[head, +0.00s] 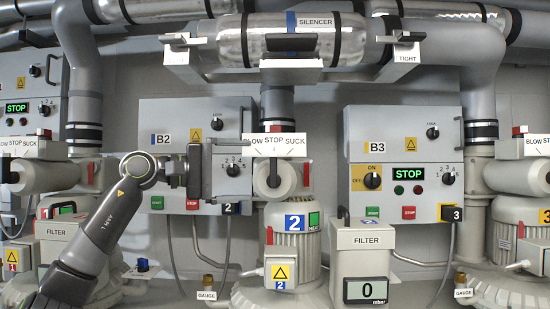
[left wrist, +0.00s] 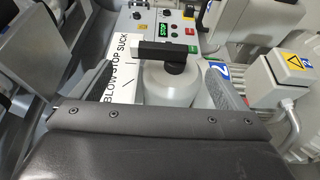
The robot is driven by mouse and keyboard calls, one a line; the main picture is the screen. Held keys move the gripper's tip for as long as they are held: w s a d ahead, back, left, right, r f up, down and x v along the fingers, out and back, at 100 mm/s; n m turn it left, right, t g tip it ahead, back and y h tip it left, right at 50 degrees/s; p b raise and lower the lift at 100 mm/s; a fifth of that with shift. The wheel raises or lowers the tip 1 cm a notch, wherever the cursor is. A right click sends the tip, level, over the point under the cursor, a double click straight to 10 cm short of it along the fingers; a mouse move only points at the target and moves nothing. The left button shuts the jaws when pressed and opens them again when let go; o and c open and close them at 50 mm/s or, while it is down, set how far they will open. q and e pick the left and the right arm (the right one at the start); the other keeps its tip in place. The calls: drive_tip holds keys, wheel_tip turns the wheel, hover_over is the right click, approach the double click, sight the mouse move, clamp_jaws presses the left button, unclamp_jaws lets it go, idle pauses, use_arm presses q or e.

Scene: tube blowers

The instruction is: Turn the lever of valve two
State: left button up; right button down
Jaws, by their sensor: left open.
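Valve two (head: 288,183) is a pale grey body under a white BLOW STOP SUCK plate (head: 258,147), above the blower marked 2. Its lever (head: 273,179) is dark and small in the head view. In the left wrist view the black lever (left wrist: 158,52) stands out over the round pale valve body (left wrist: 168,87) and points toward the plate (left wrist: 120,70). My left gripper (head: 248,172) is open, just left of the valve. In the left wrist view its fingers lie on either side of the valve body, with the lever between them and no clear contact. My right gripper is not in view.
Control box B2 (head: 150,185) is behind my left gripper, which hides its display. Box B3 (head: 400,150) and a filter (head: 362,262) are to the right. The silencer pipe (head: 265,42) runs overhead. Another valve (head: 62,177) is at the left.

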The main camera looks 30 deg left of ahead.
sight(274, 170)
use_arm(q)
drive_tip(key=p+x, duration=0.2)
drive_tip(key=x, duration=0.2)
drive_tip(key=shift+w+d+r+p, duration=0.2)
drive_tip(key=shift+w+r+p, duration=0.1)
drive_tip(key=shift+p, duration=0.1)
drive_tip(key=p+x, duration=0.1)
drive_tip(key=x, duration=0.1)
drive_tip(key=shift+w+d+f+p, duration=0.15)
drive_tip(key=shift+w+d+p, duration=0.05)
drive_tip(key=shift+w+p, duration=0.1)
drive_tip(key=shift+w+d+f, duration=0.1)
drive_tip(key=shift+w+d, duration=0.2)
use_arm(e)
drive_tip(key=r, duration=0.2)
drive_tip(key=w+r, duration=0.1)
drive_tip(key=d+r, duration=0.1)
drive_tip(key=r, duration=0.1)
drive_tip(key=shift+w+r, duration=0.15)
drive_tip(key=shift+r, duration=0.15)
